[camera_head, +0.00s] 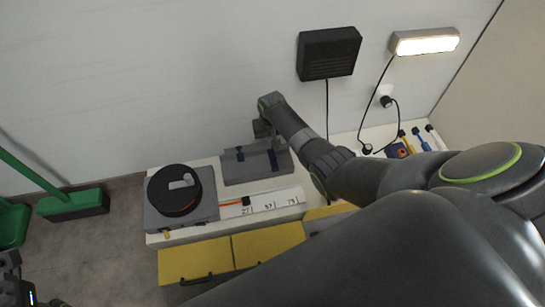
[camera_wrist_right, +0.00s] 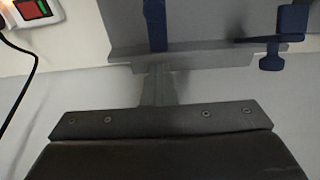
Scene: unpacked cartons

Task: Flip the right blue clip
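A grey fixture (camera_head: 235,174) stands on the white worktop against the wall. It carries two blue clips. The right clip (camera_head: 272,161) is below my right gripper (camera_head: 262,130), which partly covers this area. The left clip (camera_head: 240,153) is clear. The wrist view looks from the opposite side, so the right clip (camera_wrist_right: 155,25) stands upright at centre and the left clip (camera_wrist_right: 284,32) is at right with a sideways bar. My right fingers (camera_wrist_right: 158,80) are together, pointing at the right clip's base; contact cannot be told.
A grey box with a black round reel (camera_head: 175,190) stands left of the fixture. A numbered white strip (camera_head: 275,200) lies in front. Yellow drawers (camera_head: 195,260) are below. A red-switched device (camera_wrist_right: 32,8) with a cable is beside the fixture. My right arm covers much of the right side.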

